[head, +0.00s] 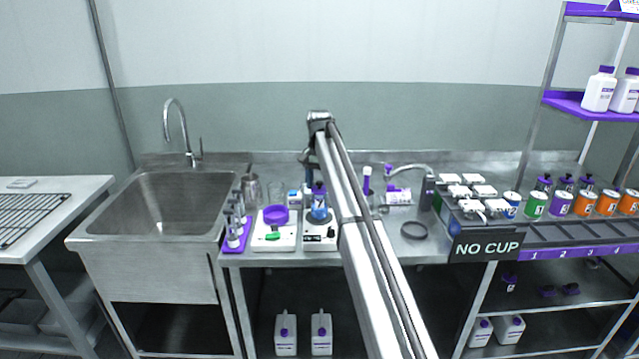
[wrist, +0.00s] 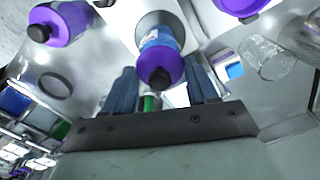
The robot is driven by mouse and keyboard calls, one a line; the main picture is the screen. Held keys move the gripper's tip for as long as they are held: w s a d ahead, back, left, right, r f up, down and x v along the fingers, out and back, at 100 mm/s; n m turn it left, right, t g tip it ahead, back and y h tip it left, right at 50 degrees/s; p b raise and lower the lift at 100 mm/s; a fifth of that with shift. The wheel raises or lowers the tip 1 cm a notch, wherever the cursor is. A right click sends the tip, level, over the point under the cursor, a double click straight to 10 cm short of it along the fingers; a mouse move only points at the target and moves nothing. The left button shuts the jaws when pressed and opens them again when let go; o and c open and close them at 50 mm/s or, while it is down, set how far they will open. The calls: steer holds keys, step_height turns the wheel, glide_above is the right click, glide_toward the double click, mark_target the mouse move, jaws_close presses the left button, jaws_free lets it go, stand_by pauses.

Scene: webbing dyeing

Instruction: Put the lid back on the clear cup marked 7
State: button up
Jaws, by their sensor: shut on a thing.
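My gripper (wrist: 162,66) is shut on a purple lid (wrist: 164,72) with a black tip. The lid is over the top of a cup with a blue and white side (wrist: 158,38). In the head view this cup (head: 319,208) stands upright on a white bench device (head: 321,244), below my gripper (head: 318,184). I cannot tell whether the lid is seated or just above the rim. The number 7 is not readable here.
A purple bowl (head: 275,214) sits on another white device to the left. A clear glass (wrist: 268,58) stands nearby. A dark ring (head: 414,230) lies on the bench to the right, before a rack with several coloured cans (head: 560,204). A sink (head: 175,205) is at left.

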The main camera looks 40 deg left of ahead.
steer(key=o, duration=1.3)
steer(key=shift+o, duration=0.2)
steer(key=shift+r, duration=3.5)
steer(key=shift+c, duration=0.3)
jaws_close()
steer(key=shift+f, duration=2.45)
